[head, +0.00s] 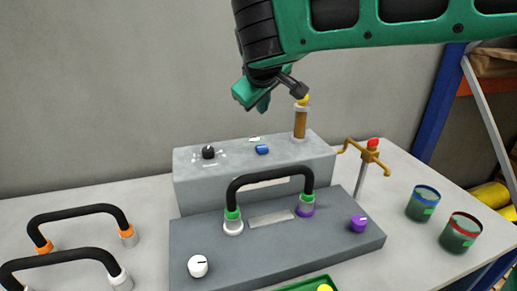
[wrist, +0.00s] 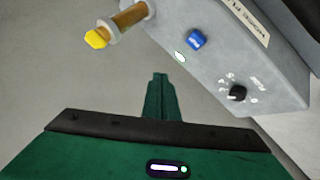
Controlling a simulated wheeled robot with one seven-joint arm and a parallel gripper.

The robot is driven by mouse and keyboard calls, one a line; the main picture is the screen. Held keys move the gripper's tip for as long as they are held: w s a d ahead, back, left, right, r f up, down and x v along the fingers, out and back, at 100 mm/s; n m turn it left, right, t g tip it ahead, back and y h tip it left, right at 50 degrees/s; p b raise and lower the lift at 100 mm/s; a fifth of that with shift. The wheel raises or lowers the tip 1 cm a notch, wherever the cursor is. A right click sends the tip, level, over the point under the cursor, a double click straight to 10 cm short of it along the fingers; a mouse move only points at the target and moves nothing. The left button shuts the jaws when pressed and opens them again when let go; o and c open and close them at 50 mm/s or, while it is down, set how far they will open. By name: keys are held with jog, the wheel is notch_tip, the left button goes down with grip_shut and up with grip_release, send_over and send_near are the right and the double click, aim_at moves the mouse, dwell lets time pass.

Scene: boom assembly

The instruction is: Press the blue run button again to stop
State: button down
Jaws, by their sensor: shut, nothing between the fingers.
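The blue run button (head: 262,149) is on the top face of the grey machine box (head: 215,175), right of a black knob (head: 208,152). In the wrist view the blue button (wrist: 195,40) and the black knob (wrist: 237,92) show on the box at upper right. My green gripper (head: 262,103) is above and behind the box, clear of the button. In the wrist view its fingers (wrist: 159,77) are together and empty, apart from the box.
An amber column with a yellow tip (head: 303,101) stands on the box close to my gripper. A black hose (head: 270,178) arches over the front panel. Two black hoses (head: 78,213) lie at left.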

aim_at(262, 149)
jog(key=shift+f, duration=4.25)
jog(key=shift+f, duration=0.1)
jog(key=shift+f, duration=0.25)
jog(key=shift+f, duration=0.55)
jog(key=shift+r, duration=0.95)
jog(key=shift+r, duration=2.5)
jog(key=shift+d, duration=0.1)
